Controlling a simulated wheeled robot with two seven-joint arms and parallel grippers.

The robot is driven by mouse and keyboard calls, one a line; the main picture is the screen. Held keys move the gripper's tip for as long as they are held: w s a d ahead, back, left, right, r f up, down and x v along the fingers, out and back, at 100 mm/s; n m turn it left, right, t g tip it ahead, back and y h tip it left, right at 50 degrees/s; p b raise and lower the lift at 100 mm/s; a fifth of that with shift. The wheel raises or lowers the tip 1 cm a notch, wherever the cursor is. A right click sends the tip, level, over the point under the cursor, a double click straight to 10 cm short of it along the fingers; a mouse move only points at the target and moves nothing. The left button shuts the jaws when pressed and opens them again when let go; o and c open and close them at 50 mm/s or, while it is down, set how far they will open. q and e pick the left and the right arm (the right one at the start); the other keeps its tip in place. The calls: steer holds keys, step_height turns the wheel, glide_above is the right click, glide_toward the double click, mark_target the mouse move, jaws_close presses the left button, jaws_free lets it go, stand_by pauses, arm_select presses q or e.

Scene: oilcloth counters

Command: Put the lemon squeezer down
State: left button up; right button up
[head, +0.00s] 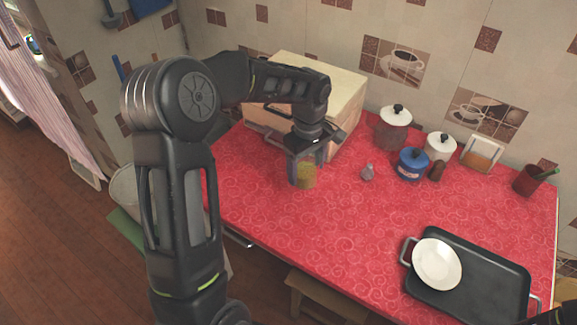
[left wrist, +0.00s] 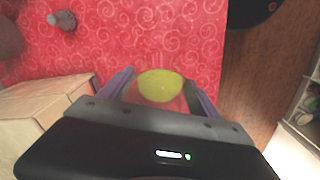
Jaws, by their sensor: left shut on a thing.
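The lemon squeezer (head: 306,176) is a small yellow piece held between the fingers of my left gripper (head: 305,168), low over the red counter in front of the wooden box. In the left wrist view the squeezer (left wrist: 160,86) shows as a yellow rounded top between the two fingertips of the left gripper (left wrist: 160,90). The gripper is shut on it. I cannot tell whether its underside touches the counter. My right gripper is not seen; only a dark bit of my arm shows at the bottom right corner of the head view.
The wooden box (head: 345,95) stands just behind the gripper. A small grey shaker (head: 368,172) is to the right, with the blue pot (head: 411,166) and white-lidded canisters beyond. A black tray (head: 480,285) bears a white plate (head: 437,262). The red counter (head: 320,235) is clear at front.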

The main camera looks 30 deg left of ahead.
arm_select(q)
steer(key=w+d+r+m, duration=0.1)
steer(key=d+r+m, duration=0.1)
steer(key=d+m, duration=0.9)
steer(key=m, duration=0.3)
steer(key=shift+w+r, duration=0.25)
steer(key=shift+w, duration=0.1)
